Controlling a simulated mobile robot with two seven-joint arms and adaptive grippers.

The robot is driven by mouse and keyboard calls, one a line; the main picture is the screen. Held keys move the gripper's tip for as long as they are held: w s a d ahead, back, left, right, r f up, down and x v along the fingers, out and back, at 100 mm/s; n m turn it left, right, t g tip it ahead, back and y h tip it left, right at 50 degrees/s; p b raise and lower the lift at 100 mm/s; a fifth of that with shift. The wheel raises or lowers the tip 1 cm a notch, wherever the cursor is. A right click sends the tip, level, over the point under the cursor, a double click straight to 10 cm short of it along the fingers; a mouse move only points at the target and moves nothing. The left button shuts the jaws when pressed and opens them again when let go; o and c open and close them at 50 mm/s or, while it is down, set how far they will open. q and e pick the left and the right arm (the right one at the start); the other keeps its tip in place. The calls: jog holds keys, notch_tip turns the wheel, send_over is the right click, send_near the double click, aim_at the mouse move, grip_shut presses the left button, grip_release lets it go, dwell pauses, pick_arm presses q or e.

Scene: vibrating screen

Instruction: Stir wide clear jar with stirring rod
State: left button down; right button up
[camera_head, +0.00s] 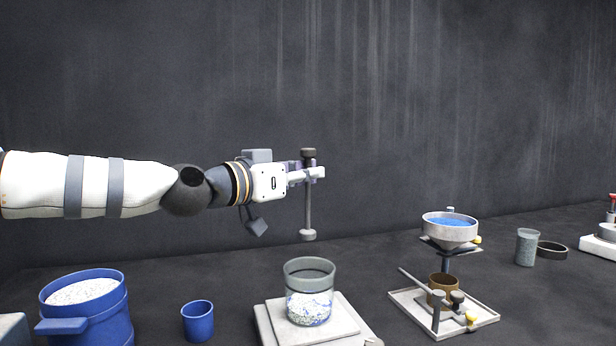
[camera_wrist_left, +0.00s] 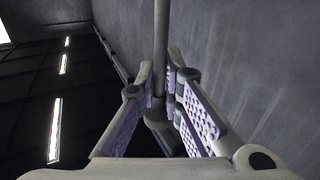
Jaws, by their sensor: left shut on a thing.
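The wide clear jar (camera_head: 309,291) stands upright on a pale square plate, with white and blue granules in its lower part. My left gripper (camera_head: 310,173) comes in from the left and is shut on the stirring rod (camera_head: 308,209), near the rod's dark top knob. The rod hangs upright in the air, its pale round foot just above the jar's rim and clear of it. In the left wrist view the rod (camera_wrist_left: 160,60) runs between the purple-padded fingers of the gripper (camera_wrist_left: 160,105). My right gripper is in neither view.
A blue bucket (camera_head: 103,318) with white granules and a blue cup (camera_head: 198,322) stand left of the jar. To the right are a funnel stand with a bowl of blue material (camera_head: 449,232), a brown cup (camera_head: 441,285), a grey cup (camera_head: 527,248) and a dark ring (camera_head: 552,249).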

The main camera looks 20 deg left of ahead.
aim_at(307, 205)
pick_arm(q)
notch_tip(307, 205, down, 6)
jog(key=shift+w+d+r+b, duration=0.1)
jog(key=shift+d+r+b, duration=0.05)
jog(key=shift+b, duration=0.6)
notch_tip(307, 205, down, 8)
jog(key=b, duration=0.2)
jog(key=shift+f, duration=0.25)
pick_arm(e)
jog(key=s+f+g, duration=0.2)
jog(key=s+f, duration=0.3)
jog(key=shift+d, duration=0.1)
